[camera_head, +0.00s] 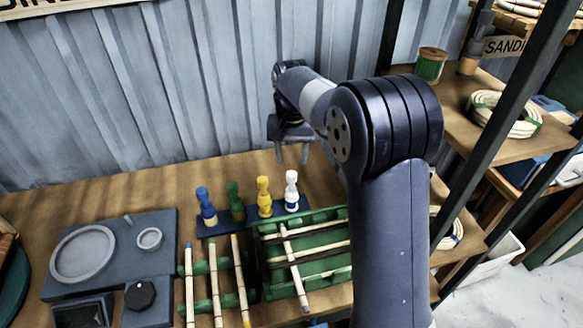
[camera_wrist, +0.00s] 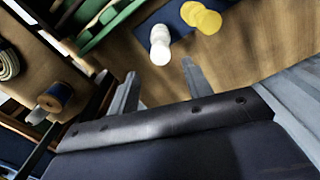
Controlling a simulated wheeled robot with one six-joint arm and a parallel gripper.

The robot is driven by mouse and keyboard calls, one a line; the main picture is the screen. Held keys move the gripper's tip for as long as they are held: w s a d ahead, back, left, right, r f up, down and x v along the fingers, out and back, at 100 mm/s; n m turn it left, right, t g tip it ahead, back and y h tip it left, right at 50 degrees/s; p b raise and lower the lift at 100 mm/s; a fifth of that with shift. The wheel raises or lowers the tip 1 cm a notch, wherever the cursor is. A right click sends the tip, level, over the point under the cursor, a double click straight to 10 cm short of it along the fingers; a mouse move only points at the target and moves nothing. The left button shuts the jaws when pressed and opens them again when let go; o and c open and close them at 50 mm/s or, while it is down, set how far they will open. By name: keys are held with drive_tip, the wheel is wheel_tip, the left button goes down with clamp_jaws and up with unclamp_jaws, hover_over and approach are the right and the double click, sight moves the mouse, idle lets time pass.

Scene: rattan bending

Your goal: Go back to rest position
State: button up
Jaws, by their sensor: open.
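My gripper (camera_head: 292,152) hangs open and empty above the back of the wooden workbench (camera_head: 140,195), near the corrugated metal wall. Its two fingers also show apart in the wrist view (camera_wrist: 158,85), with nothing between them. Below and in front of it stand a white peg-like piece (camera_head: 291,190) and a yellow one (camera_head: 264,197), upright on a dark blue strip. The white piece shows beyond the fingertips in the wrist view (camera_wrist: 160,45). My upper arm hides part of the bench's right side.
A green one (camera_head: 236,202) and a blue one (camera_head: 206,206) share the strip. A green rack (camera_head: 305,245) holds rods, with more rods (camera_head: 214,280) to its left. A grey fixture (camera_head: 110,262) lies left. Shelves with a coil (camera_head: 503,115) and a spool (camera_head: 430,64) stand right.

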sight(291, 174)
drive_tip(key=shift+r, duration=0.55)
drive_tip(key=shift+f, duration=0.1)
wheel_tip(291, 174, down, 13)
drive_tip(key=shift+r, duration=0.1)
wheel_tip(291, 174, up, 3)
drive_tip(key=shift+r, duration=0.85)
drive_tip(key=shift+f, duration=0.1)
